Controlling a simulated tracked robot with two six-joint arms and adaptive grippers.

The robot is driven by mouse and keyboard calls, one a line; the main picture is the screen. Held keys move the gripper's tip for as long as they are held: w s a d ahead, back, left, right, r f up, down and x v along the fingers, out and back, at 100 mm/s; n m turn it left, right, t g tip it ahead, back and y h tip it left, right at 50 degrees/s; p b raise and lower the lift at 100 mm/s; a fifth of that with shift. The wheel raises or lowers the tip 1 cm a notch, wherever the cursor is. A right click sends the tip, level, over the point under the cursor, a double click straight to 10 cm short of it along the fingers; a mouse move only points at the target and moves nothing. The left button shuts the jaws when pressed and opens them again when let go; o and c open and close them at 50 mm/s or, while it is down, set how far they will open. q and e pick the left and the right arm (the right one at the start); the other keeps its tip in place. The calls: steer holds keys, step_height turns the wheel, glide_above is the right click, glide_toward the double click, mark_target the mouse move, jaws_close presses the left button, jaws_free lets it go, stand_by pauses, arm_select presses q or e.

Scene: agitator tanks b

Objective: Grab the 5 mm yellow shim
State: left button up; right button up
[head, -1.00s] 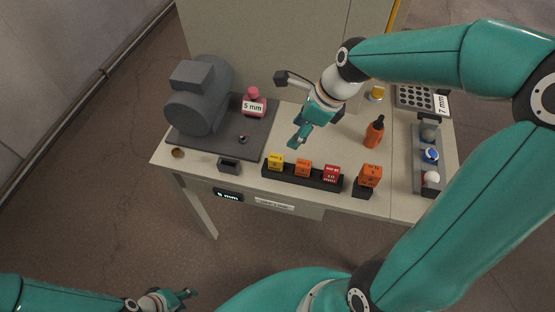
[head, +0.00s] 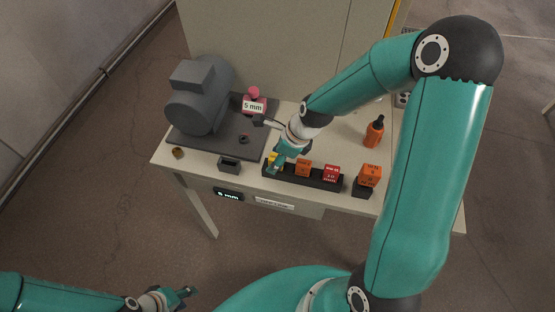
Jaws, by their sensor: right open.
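The yellow shim (head: 273,158) stands in the left slot of a black rack (head: 318,181) on the bench. It is mostly hidden behind my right gripper (head: 276,168), which is open with its fingers down at the block. I cannot tell whether the fingers touch it. An orange shim (head: 303,168) and a red shim (head: 332,174) stand to its right in the same rack. My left gripper (head: 187,293) is low at the bottom left, away from the bench, and too small to judge.
A small dark box (head: 229,165) is left of the rack. An orange block on a stand (head: 369,176) is to its right, an orange bottle (head: 374,132) behind. A display (head: 228,194) reads "5 mm".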

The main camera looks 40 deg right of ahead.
steer(key=shift+w+f, duration=0.1)
steer(key=shift+f, duration=0.1)
jaws_close()
steer(key=shift+r, duration=0.2)
